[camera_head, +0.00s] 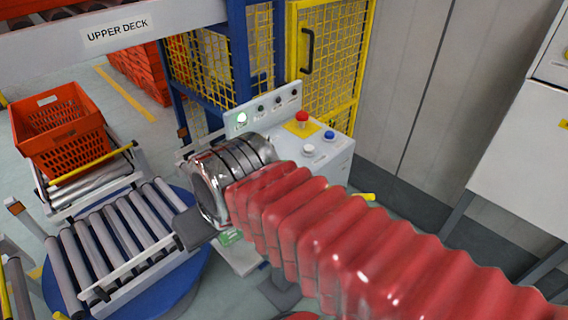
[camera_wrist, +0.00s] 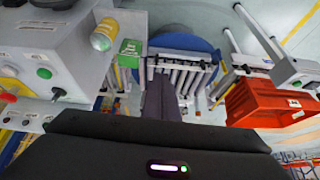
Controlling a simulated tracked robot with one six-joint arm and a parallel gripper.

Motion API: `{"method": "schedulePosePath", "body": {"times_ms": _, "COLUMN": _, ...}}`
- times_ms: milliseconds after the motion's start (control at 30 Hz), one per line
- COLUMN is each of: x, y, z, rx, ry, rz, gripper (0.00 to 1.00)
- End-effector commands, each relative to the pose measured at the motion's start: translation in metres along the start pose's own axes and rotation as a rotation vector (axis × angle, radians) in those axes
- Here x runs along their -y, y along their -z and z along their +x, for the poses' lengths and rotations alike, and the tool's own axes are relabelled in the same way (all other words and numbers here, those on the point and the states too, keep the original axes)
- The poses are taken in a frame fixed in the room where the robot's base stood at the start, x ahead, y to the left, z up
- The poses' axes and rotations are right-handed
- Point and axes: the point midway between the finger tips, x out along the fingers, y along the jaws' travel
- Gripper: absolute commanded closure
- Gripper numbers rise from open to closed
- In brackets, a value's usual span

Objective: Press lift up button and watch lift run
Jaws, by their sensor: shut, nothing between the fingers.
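The grey control box (camera_head: 335,156) stands in front of the lift cage, partly hidden by my arm. In the head view its top has a red mushroom button (camera_head: 302,117) on a yellow plate, a white button (camera_head: 309,150) and a blue button (camera_head: 329,135). In the wrist view a green button (camera_wrist: 58,93) shows at the left. My gripper (camera_wrist: 160,84) is shut and empty, beside the box and apart from its buttons, over the roller turntable. The lift-up label is unreadable.
The yellow mesh lift cage (camera_head: 334,55) with a blue post stands behind the box. An orange tote (camera_head: 62,130) sits on a conveyor at the left. The roller turntable (camera_head: 110,240) is empty. A white cabinet (camera_head: 520,150) stands at the right.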

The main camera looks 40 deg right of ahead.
Motion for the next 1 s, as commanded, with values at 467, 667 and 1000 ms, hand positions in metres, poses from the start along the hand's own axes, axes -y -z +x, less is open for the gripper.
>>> {"method": "schedulePosePath", "body": {"times_ms": 467, "x": -0.064, "y": 0.052, "z": 0.009, "rx": 0.049, "ry": 0.082, "rz": 0.240, "gripper": 1.00}}
{"method": "schedulePosePath", "body": {"times_ms": 667, "x": -0.106, "y": 0.076, "z": 0.012, "rx": 0.027, "ry": 0.130, "rz": 0.347, "gripper": 1.00}}
{"method": "schedulePosePath", "body": {"times_ms": 1000, "x": -0.193, "y": 0.104, "z": 0.002, "rx": -0.103, "ry": 0.186, "rz": 0.527, "gripper": 1.00}}
